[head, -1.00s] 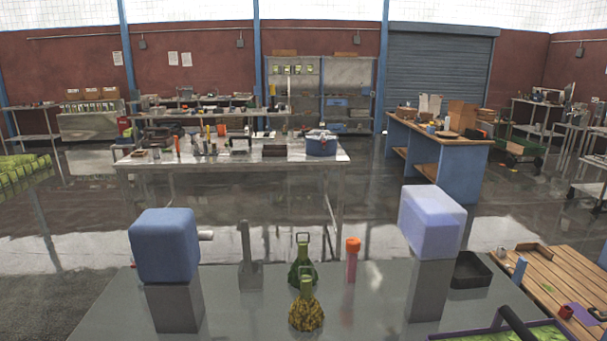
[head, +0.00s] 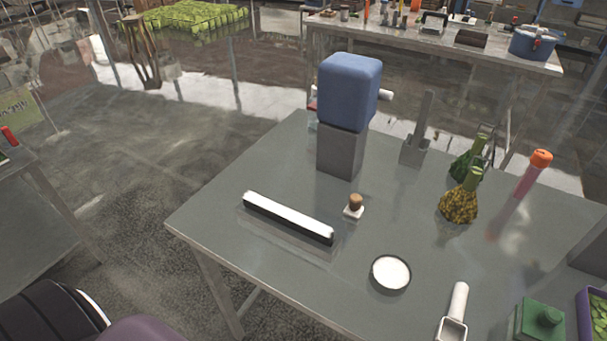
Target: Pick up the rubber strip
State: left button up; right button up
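A long straight strip (head: 288,217), white on top with black sides, lies on the grey table (head: 230,205) near its left front edge. It looks like the rubber strip. It lies at a slant, its left end farther back than its right end. Nothing touches it. Neither of my grippers is in the head view. Dark rounded parts at the bottom left look like my own body.
Near the strip are a small corked jar (head: 354,206) and a round dish of white powder (head: 390,273). A blue block on a grey stand (head: 347,95) rises behind. A scoop (head: 455,315), flasks (head: 460,204) and an orange-capped tube (head: 533,175) stand rightward.

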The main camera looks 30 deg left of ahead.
aim_at(321, 233)
jog(key=k+u, duration=0.1)
jog(key=u, duration=0.85)
jog(key=k+l+z, duration=0.1)
jog(key=l, duration=0.6)
jog(key=k+l+z, duration=0.1)
jog(key=l, duration=1.35)
jog(key=k+z, duration=0.05)
jog(key=k, duration=0.05)
